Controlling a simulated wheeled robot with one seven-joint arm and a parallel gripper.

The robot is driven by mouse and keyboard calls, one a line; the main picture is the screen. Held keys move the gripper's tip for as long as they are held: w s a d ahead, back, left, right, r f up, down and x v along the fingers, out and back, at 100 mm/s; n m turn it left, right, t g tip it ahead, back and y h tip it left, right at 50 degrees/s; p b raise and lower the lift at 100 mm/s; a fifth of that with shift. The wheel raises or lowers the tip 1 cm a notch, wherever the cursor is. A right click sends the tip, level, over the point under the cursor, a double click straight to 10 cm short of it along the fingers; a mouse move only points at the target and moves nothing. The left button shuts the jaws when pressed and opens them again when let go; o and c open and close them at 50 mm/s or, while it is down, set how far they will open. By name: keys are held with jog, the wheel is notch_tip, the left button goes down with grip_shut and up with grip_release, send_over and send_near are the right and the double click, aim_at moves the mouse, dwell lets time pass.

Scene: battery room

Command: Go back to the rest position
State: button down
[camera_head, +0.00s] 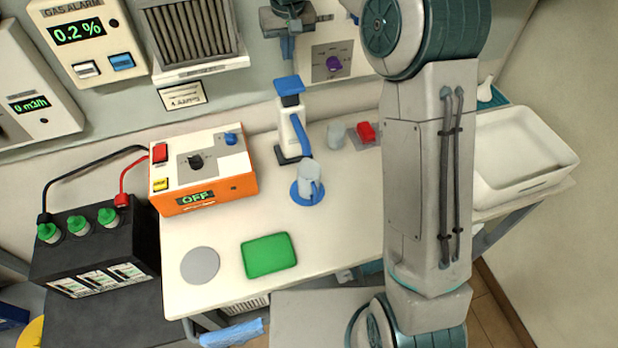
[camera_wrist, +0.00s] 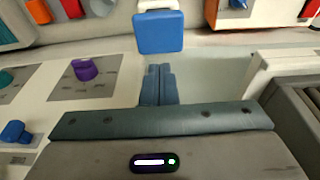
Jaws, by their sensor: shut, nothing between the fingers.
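My gripper (camera_head: 287,54) shows at the top centre of the head view, in front of the wall and above the blue-topped white dispenser. It also shows in the wrist view (camera_wrist: 158,70), with its two fingers together and nothing between them. My arm (camera_head: 428,170) stands large and upright right of centre in the head view and hides part of the bench and wall behind it. Beyond the fingertips in the wrist view is a blue block-like top (camera_wrist: 159,33).
The white bench (camera_head: 335,240) holds an orange-sided box (camera_head: 208,203), a white dispenser (camera_head: 293,135), a cup on a blue disc (camera_head: 308,195), a green tray (camera_head: 268,255) and a grey disc (camera_head: 200,265). A purple knob (camera_head: 334,63) is close right of my gripper. A white basin (camera_head: 520,185) stands right.

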jog(key=shift+r, duration=0.5)
jog(key=shift+s, duration=0.1)
jog(key=s+d+m+t+h+b, duration=0.1)
jog(key=s+d+b, duration=0.1)
jog(key=s+d, duration=0.55)
jog(key=s+d+b, duration=0.2)
jog(key=s+d, duration=0.3)
jog(key=s, duration=0.6)
jog(key=s+d+f+m+b, duration=0.1)
jog(key=s+f, duration=0.3)
jog(key=s, duration=0.4)
jog(key=s+d+f+m+b, duration=0.1)
jog(key=s+d+f, duration=0.3)
jog(key=s, duration=0.3)
jog(key=shift+s+d+f+t, duration=0.15)
jog(key=shift+s+d+t, duration=0.15)
jog(key=shift+s+d, duration=0.05)
